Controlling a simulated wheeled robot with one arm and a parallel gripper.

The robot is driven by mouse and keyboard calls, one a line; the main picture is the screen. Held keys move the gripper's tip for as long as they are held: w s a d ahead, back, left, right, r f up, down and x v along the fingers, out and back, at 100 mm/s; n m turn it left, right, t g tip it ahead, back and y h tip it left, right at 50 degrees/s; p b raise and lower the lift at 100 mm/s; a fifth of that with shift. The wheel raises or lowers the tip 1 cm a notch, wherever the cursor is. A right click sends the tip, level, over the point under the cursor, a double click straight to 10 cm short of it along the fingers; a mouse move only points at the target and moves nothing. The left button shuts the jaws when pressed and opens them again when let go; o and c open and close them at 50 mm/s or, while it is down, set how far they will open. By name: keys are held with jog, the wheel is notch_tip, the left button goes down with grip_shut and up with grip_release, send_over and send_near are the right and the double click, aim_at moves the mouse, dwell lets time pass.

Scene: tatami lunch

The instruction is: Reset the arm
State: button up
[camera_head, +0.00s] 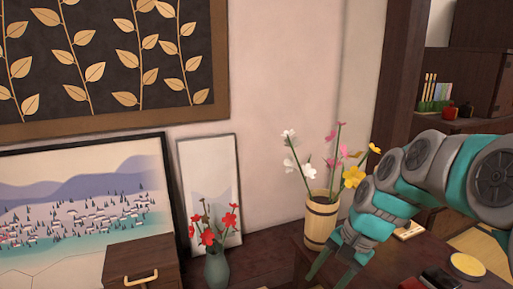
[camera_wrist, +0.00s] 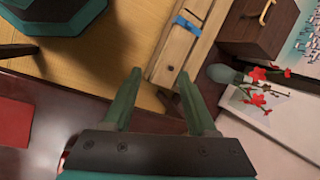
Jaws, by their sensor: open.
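My gripper (camera_head: 338,262) is at the lower right of the head view, in front of a wooden vase with flowers. In the wrist view my gripper (camera_wrist: 158,92) shows two green fingers spread apart with nothing between them. My teal and grey arm reaches in from the right edge of the head view. The wooden vase (camera_head: 320,222) stands upright on a dark wooden surface, and my arm hides part of its right side.
A grey-green vase (camera_head: 217,270) with red flowers and a small drawer box (camera_head: 140,262) stand to the left. A light wooden piece with a blue item (camera_wrist: 186,22) lies beyond the fingers. A red flat thing (camera_wrist: 15,122) is at left. Framed pictures lean on the wall.

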jog(key=s+f+n+g+h, duration=0.1)
jog(key=s+n, duration=0.3)
jog(key=s, duration=0.7)
jog(key=s+f+n+g+h, duration=0.1)
jog(key=s+f+n+h, duration=0.2)
jog(key=s, duration=0.8)
jog(key=shift+s+d+f+n, duration=0.4)
jog(key=shift+f+n, duration=0.25)
jog(key=shift+n, duration=0.35)
jog(key=shift+w+d, duration=0.1)
